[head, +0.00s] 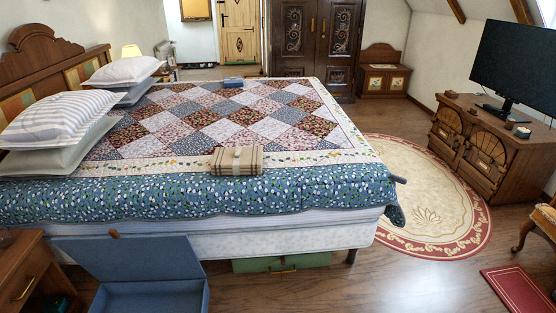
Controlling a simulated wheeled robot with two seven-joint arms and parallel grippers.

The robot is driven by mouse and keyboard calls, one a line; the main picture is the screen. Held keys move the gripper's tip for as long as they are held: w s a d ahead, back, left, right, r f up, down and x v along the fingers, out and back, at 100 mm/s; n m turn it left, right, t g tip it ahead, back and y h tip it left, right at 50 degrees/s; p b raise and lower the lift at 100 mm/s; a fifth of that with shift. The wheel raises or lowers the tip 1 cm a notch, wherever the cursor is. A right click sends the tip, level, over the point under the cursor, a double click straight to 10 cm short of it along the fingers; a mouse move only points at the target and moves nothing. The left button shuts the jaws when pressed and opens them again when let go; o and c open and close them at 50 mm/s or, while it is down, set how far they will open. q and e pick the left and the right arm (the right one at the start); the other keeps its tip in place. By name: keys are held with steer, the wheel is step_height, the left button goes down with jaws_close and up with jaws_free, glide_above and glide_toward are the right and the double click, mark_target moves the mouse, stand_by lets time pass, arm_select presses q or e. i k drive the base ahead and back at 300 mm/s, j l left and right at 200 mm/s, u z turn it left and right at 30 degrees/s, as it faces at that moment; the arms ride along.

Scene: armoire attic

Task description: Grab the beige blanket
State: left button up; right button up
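The beige blanket (237,160) is a folded, tan-striped bundle with a paler band around its middle. Neither of my grippers shows in the head view.
An open blue box (150,297) stands on the floor before the bed, its lid raised. A nightstand (28,275) is at the lower left. A green box (282,262) sits under the bed. Bare wooden floor is free at the front right, near a red mat (520,290).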

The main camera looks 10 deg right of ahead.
mark_target(237, 161)
steer(key=i+l, duration=0.3)
steer(key=l, duration=0.15)
steer(key=i+l, duration=0.3)
steer(key=l, duration=0.2)
